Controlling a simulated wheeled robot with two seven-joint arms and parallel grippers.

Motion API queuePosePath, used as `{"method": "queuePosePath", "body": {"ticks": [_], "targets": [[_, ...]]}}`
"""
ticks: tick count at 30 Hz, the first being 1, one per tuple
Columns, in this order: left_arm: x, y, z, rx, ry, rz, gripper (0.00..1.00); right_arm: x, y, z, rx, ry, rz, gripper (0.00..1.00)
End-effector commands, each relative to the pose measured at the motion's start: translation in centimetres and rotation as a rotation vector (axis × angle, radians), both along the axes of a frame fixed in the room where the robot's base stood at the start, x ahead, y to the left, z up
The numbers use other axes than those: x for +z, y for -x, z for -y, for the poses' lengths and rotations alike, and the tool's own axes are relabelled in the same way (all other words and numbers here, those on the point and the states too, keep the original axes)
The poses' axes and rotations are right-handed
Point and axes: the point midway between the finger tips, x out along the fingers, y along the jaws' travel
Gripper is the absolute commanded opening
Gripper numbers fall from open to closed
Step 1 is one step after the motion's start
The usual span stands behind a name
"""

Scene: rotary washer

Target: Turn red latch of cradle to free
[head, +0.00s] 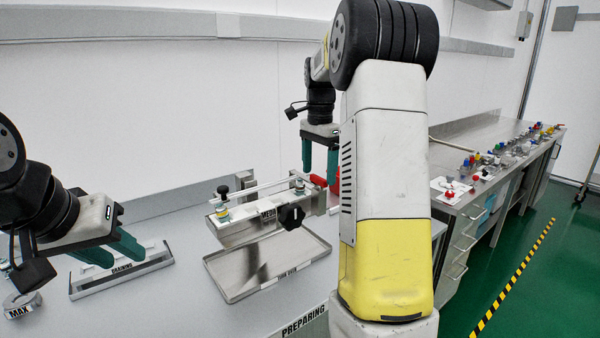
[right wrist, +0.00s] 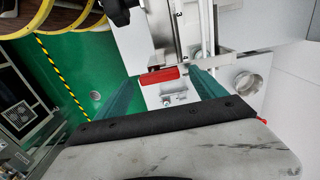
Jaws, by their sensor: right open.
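The cradle (head: 262,212) is a metal frame with a black knob (head: 291,216) on the wall-side bench. Its red latch (head: 318,181) is at its right end, partly hidden behind my right arm. In the right wrist view the red latch (right wrist: 160,75) is a short bar lying crosswise between the fingertips. My right gripper (head: 320,172) is open, pointing down over the latch; its fingers (right wrist: 165,70) are on either side, and contact cannot be told. My left gripper (head: 121,256) is open and empty, above the draining stand at left.
A shallow metal tray (head: 221,271) sits below the cradle. The draining stand (head: 122,275) and a round MAX piece (head: 22,304) are at left. My right arm blocks the middle right. A side bench (head: 490,150) with several small coloured parts stands farther right.

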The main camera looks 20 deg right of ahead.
Motion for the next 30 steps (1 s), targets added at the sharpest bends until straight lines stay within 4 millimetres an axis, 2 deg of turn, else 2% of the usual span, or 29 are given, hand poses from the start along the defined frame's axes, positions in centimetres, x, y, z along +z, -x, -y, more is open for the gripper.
{"method": "queuePosePath", "body": {"ticks": [4,12,21,30], "targets": [[-0.01,-0.01,0.0,0.0,0.0,0.0,0.36,-0.96,0.02,-0.02,0.0,0.0,0.0,0.8],[0.0,-0.01,0.0,0.0,0.0,0.0,0.36,-1.08,0.01,-0.02,0.001,0.0,0.001,0.78],[0.0,-0.01,0.0,0.0,0.0,0.0,0.36,-1.06,-0.01,-0.01,0.001,0.0,0.001,0.19],[0.0,-0.01,0.0,0.0,0.0,0.0,0.36,-1.03,0.01,-0.07,0.037,-0.001,0.002,0.18]]}}
